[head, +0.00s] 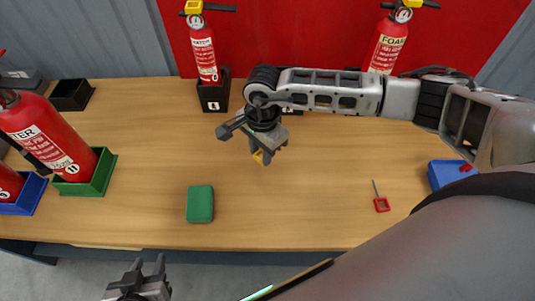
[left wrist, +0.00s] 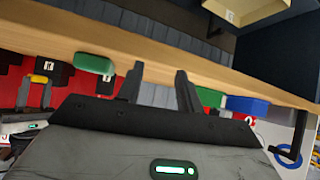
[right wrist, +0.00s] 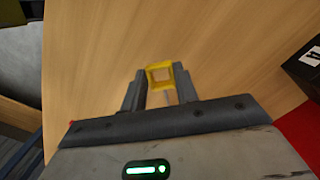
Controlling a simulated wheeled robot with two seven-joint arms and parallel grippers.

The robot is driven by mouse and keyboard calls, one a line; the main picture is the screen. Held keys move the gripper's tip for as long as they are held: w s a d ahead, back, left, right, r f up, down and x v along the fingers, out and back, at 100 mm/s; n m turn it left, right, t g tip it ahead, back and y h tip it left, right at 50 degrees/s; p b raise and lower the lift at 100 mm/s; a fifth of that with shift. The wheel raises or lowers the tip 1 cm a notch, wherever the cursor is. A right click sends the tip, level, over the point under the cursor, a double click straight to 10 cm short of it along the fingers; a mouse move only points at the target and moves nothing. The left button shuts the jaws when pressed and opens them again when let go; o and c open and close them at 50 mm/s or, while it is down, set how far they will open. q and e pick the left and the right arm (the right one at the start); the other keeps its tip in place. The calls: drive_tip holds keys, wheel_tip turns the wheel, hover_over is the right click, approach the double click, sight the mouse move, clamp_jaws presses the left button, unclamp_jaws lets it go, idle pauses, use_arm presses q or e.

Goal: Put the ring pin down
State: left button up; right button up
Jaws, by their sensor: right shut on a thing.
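A yellow ring pin with a square ring (right wrist: 160,64) is held between the fingers of my right gripper (right wrist: 159,84). In the head view the right gripper (head: 266,150) is over the middle of the wooden table, and a small part of the yellow ring (head: 259,156) shows below it. Most of the pin is hidden by the fingers, and I cannot tell whether it touches the table. My left gripper (head: 145,272) is open and empty in front of the table's near edge; its parted fingers (left wrist: 160,82) also show in the left wrist view.
A red ring pin (head: 381,204) lies on the table to the right. Extinguishers stand in holders at the left (head: 100,178) and back (head: 213,97). Bare wood surrounds the right gripper.

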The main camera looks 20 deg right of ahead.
drive_tip(key=shift+w+d+f+b, duration=0.25)
drive_tip(key=shift+d+f, duration=0.1)
drive_tip(key=shift+f, duration=0.25)
drive_tip(key=shift+w+d+f+b, duration=0.25)
drive_tip(key=shift+d+f, duration=0.1)
drive_tip(key=shift+f, duration=0.2)
drive_tip(key=shift+w+d+f+b, duration=0.15)
drive_tip(key=shift+d+f+b, duration=0.15)
drive_tip(key=shift+f, duration=0.05)
use_arm(q)
drive_tip(key=shift+w+d+f+b, duration=0.1)
drive_tip(key=shift+d+f+b, duration=0.1)
drive_tip(key=shift+f+b, duration=0.3)
drive_tip(key=shift+w+d+f+b, duration=0.1)
drive_tip(key=shift+d+f+b, duration=0.1)
drive_tip(key=shift+f+b, duration=0.3)
use_arm(e)
wheel_tip(320, 180, down, 3)
drive_tip(key=shift+d+f, duration=0.1)
drive_tip(key=shift+f, duration=0.1)
drive_tip(key=shift+w+r, duration=0.1)
drive_tip(key=o, duration=1.1)
use_arm(q)
drive_tip(key=shift+s+r, duration=0.1)
drive_tip(key=shift+s, duration=0.05)
